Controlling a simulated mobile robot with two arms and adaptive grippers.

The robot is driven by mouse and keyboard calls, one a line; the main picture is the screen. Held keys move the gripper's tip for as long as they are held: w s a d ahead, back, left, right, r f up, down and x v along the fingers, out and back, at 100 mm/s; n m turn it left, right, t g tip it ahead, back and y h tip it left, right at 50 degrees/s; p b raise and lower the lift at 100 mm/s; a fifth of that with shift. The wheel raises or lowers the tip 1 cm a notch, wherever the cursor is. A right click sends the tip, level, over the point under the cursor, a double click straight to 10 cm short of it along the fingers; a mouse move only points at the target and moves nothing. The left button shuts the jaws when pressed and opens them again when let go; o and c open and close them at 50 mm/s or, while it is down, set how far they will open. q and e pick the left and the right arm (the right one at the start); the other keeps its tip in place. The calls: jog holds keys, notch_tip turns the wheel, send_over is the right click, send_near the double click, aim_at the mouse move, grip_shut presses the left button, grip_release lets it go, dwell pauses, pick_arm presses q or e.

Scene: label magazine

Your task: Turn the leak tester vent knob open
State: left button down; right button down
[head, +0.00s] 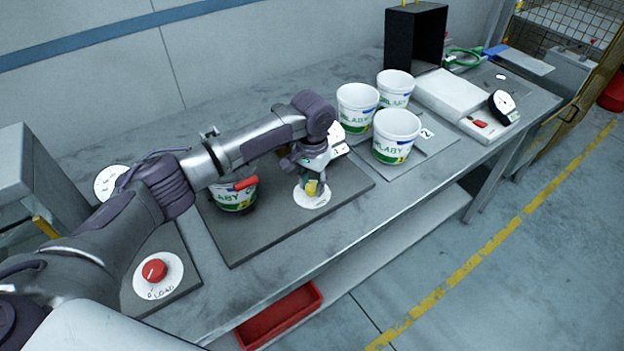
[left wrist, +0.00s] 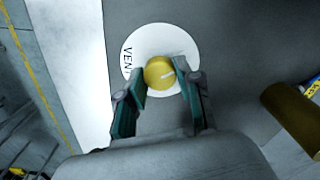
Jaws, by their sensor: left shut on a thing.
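The yellow vent knob (head: 313,188) sits on a round white label on the dark tester plate (head: 255,243). In the left wrist view the knob (left wrist: 159,73) shows a pale pointer line aimed right and slightly up. The label (left wrist: 150,36) reads "VENT" in part; the rest is covered by my gripper. My left gripper (head: 309,172) comes down over the knob from above. In the left wrist view its two green fingers (left wrist: 160,77) stand on either side of the knob, shut on it. My right gripper is in neither view.
A labelled white tub (head: 234,196) with a red-handled clamp stands behind my left arm on the plate. Several tubs (head: 396,135) stand at the right. A red LOAD knob (head: 154,269) is at the left. A red bin (head: 279,316) is below the table edge.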

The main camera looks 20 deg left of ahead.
aim_at(313, 186)
pick_arm(q)
jog(key=m+p, duration=0.2)
jog(key=m, duration=0.1)
jog(key=shift+r+p, duration=0.2)
jog(key=shift+p, duration=0.2)
jog(key=m+p, duration=0.1)
jog(key=m, duration=0.3)
jog(key=shift+p, duration=0.4)
jog(key=m+p, duration=0.1)
jog(key=m, duration=0.3)
jog(key=shift+f+m, duration=0.15)
jog(key=shift+m, duration=0.15)
jog(key=shift+d+m+p, duration=0.1)
jog(key=shift+m+p, duration=0.25)
jog(key=shift+m, duration=1.95)
jog(key=c, duration=0.8)
grip_release()
jog(key=shift+o, duration=0.2)
notch_tip(313, 186, up, 12)
